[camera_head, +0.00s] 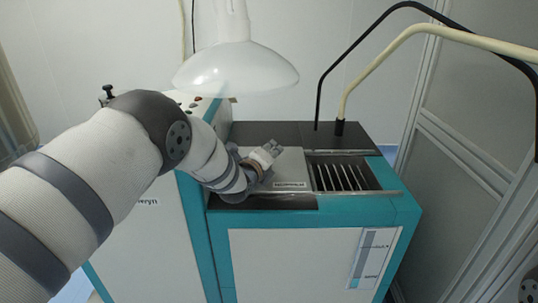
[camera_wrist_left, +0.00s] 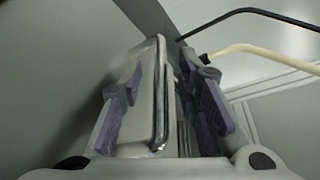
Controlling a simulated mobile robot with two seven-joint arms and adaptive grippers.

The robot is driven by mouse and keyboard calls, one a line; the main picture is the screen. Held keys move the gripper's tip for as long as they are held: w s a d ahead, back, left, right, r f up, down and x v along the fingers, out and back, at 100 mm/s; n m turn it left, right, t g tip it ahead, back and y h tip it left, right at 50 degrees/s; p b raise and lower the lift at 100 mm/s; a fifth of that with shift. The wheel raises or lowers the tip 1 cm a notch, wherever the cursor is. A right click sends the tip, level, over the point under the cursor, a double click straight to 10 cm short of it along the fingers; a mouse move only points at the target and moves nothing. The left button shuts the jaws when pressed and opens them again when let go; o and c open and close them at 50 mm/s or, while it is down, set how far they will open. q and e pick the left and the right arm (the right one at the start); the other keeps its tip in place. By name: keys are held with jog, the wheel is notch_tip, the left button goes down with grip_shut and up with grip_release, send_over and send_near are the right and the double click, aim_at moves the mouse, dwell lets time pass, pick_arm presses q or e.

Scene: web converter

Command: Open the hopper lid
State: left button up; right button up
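The hopper lid (camera_head: 291,172) is a light grey panel with a small label, on top of the teal-trimmed machine, directly left of a dark slatted opening (camera_head: 345,177). My left gripper (camera_head: 268,154) is at the lid's left part, low over the machine top. In the left wrist view its two purple-padded fingers (camera_wrist_left: 165,105) stand apart. A pale panel with a shiny edge, seemingly the lid (camera_wrist_left: 154,85), lies between them, closer to the left finger; a gap shows before the right finger. Contact cannot be told. My right gripper is out of view.
A black hose and a cream hose (camera_head: 385,62) rise from the machine top behind the slats. A translucent white dome (camera_head: 235,70) hangs above the arm. A taller cabinet (camera_head: 150,235) stands at left, and a grey panelled wall (camera_head: 470,150) at right.

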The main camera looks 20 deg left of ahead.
pick_arm(q)
jog(key=shift+s+r, duration=0.1)
jog(key=v, duration=1.2)
